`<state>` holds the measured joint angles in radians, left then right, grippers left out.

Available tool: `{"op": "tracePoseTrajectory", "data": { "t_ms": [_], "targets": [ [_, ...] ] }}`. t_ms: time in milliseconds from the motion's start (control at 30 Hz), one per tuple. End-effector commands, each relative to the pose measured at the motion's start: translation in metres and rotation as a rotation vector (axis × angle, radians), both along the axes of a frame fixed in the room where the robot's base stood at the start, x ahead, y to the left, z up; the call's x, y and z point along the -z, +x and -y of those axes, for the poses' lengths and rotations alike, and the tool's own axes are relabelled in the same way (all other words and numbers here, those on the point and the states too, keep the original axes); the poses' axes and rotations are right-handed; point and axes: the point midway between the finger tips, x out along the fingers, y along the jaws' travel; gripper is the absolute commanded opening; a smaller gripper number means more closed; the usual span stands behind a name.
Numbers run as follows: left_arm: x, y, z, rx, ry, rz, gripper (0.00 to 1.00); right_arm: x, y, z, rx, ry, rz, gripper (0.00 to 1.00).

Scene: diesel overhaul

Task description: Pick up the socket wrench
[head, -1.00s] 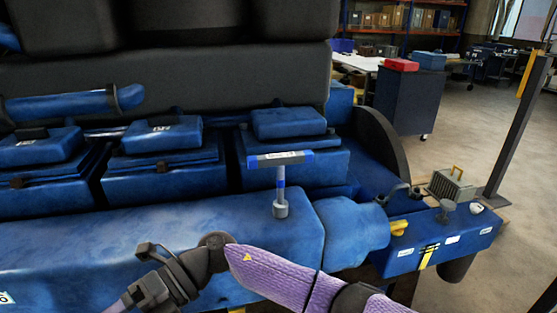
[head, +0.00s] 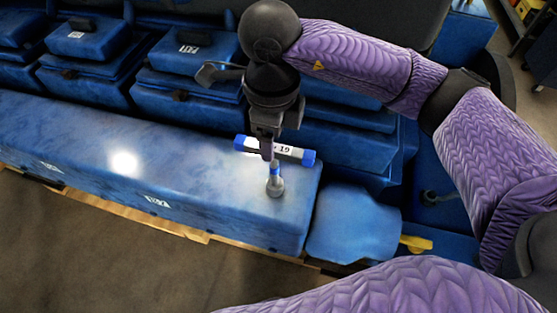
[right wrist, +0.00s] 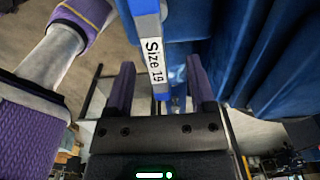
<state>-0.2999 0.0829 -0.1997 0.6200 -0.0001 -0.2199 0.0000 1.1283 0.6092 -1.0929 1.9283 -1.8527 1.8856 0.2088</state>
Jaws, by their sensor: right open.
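The socket wrench (head: 275,178) is a T-shaped tool standing upright on the blue engine's long top ledge. Its crossbar has blue ends and a white size 19 label, and its grey socket end rests on the ledge. My right gripper (head: 267,148) points down at the crossbar from above, partly covering it. In the right wrist view, the crossbar (right wrist: 155,55) runs between the two spread fingers of the gripper (right wrist: 159,65), with a gap on each side. The gripper is open and holds nothing. My left gripper is not in view.
The blue ledge (head: 150,165) is clear to the left of the wrench. Blue engine covers (head: 185,62) stand in a row behind it. A rounded blue housing (head: 352,225) and a yellow handle (head: 416,243) lie to the right. Open floor shows below left.

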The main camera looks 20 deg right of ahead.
Motion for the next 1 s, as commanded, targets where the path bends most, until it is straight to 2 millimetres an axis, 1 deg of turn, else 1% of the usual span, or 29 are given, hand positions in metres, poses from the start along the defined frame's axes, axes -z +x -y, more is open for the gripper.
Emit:
{"op": "tracePoseTrajectory", "data": {
  "t_ms": [167, 200, 300, 500, 533, 567, 600, 667, 700, 767, 800, 833, 867, 1000],
  "targets": [
    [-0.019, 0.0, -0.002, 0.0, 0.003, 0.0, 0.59, 0.031, -0.008, -0.003, 0.001, 0.001, -0.008, 0.71],
    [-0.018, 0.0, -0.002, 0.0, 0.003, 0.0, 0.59, 0.04, -0.007, -0.002, 0.002, 0.001, -0.007, 0.71],
    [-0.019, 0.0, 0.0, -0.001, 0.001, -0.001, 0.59, 0.052, -0.006, -0.002, 0.002, 0.001, -0.004, 0.71],
    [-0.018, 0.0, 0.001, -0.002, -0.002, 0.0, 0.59, 0.055, -0.006, -0.002, 0.001, 0.003, -0.002, 0.71],
    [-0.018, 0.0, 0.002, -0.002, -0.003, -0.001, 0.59, 0.054, -0.006, -0.002, 0.001, 0.003, -0.002, 0.66],
    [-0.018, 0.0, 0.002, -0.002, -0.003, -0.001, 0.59, 0.054, -0.006, -0.002, 0.001, 0.003, -0.002, 0.6],
    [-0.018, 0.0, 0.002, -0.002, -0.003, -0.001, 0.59, 0.054, -0.006, -0.002, 0.002, 0.003, -0.002, 0.52],
    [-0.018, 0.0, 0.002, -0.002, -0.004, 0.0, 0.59, 0.054, -0.006, -0.002, 0.002, 0.003, -0.002, 0.39],
    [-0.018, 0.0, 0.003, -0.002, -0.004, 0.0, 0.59, 0.054, -0.006, -0.002, 0.002, 0.003, -0.002, 0.3],
    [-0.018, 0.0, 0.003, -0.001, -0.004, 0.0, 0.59, 0.054, -0.006, -0.002, 0.002, 0.003, -0.002, 0.18],
    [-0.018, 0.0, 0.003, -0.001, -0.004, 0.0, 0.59, 0.054, -0.006, -0.002, 0.002, 0.003, -0.002, 0.09],
    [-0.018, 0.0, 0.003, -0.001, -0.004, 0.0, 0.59, 0.054, -0.006, -0.002, 0.002, 0.003, -0.002, 0.03],
    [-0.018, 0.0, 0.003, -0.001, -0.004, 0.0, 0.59, 0.054, -0.006, -0.002, 0.002, 0.003, -0.002, 0.0],
    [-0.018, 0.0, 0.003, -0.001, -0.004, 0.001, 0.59, 0.054, -0.006, -0.002, 0.002, 0.003, -0.002, 0.0]
  ]
}}
